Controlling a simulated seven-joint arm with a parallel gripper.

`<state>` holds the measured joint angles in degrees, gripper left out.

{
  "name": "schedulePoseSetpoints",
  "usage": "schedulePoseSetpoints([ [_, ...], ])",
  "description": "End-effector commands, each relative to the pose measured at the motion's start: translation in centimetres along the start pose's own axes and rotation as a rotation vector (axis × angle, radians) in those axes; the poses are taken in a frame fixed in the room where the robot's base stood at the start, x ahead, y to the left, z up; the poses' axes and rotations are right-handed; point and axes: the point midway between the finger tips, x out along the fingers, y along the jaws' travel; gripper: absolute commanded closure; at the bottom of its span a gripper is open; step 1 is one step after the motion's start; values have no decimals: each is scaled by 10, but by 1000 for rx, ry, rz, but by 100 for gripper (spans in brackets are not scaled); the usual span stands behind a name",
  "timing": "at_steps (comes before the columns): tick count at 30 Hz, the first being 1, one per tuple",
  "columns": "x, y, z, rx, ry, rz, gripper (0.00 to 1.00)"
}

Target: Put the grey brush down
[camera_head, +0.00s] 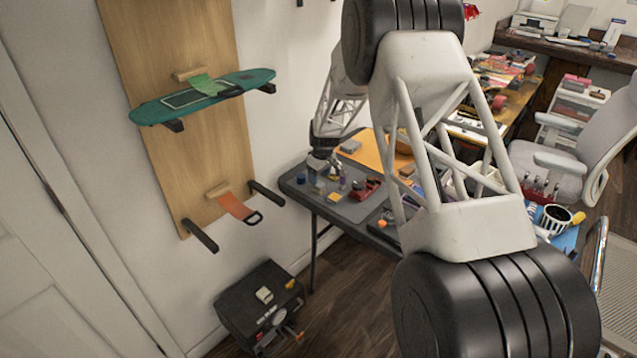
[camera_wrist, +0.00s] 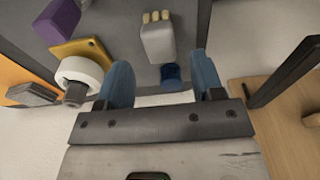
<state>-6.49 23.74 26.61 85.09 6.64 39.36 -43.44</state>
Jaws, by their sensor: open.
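The grey brush (camera_wrist: 158,42), a pale grey block with a row of tan bristles at one end, lies on the dark grey tabletop in the wrist view. It is just beyond my gripper (camera_wrist: 163,80), roughly in line with the gap between the two blue fingertips. The fingers are apart and nothing is held between them. In the head view my gripper (camera_head: 319,166) is low over the table's left end, small and partly merged with the objects there. I cannot pick out the brush for certain in that view.
A blue cup-like piece (camera_wrist: 171,77) stands close to the right finger. A white roll (camera_wrist: 78,72) on a yellow plate and a purple block (camera_wrist: 57,20) are to the left. A wooden wall panel (camera_head: 180,90) with black brackets stands left of the table (camera_head: 343,212).

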Motion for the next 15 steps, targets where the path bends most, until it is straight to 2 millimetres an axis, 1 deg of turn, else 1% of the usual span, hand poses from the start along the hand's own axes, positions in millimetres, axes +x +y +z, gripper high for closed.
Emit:
schedulePoseSetpoints([
  [1,-9,0,0,0,1,1,39],
  [6,-37,0,0,0,1,1,39],
  [12,-60,0,0,0,0,0,39],
  [15,-66,0,0,0,-1,-1,39],
])
